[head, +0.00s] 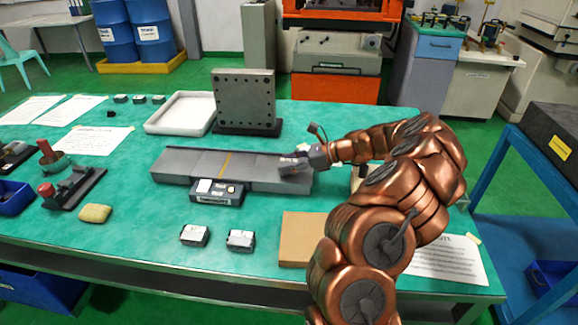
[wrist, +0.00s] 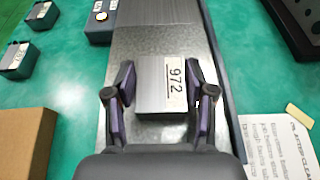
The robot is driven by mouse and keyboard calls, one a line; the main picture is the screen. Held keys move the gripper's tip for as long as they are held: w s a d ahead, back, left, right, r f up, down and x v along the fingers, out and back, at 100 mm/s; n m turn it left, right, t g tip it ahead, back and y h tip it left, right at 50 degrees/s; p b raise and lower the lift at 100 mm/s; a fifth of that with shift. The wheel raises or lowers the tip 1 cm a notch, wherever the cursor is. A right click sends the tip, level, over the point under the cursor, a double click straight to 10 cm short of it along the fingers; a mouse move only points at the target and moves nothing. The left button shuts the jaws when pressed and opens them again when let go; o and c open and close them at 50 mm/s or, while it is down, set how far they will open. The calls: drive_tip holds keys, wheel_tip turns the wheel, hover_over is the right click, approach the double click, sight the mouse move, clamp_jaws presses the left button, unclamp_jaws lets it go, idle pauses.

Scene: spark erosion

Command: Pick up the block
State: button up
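The plate's bare surface also shows in the wrist view (wrist: 125,42). My gripper (wrist: 161,80) is open, with one finger on each side of the block and a visible gap on both sides. In the head view my gripper (head: 294,164) is low over the plate's right end, and I cannot make out the block there.
A dark device (head: 217,191) sits against the plate's front edge. Two small grey boxes (head: 195,235) (head: 240,240) and a brown cardboard piece (head: 303,240) lie in front. A perforated upright plate (head: 245,98) and a white tray (head: 181,112) stand behind. Green table is clear between them.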

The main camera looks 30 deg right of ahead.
clamp_jaws()
drive_tip(key=shift+r, duration=0.1)
idle(0.4)
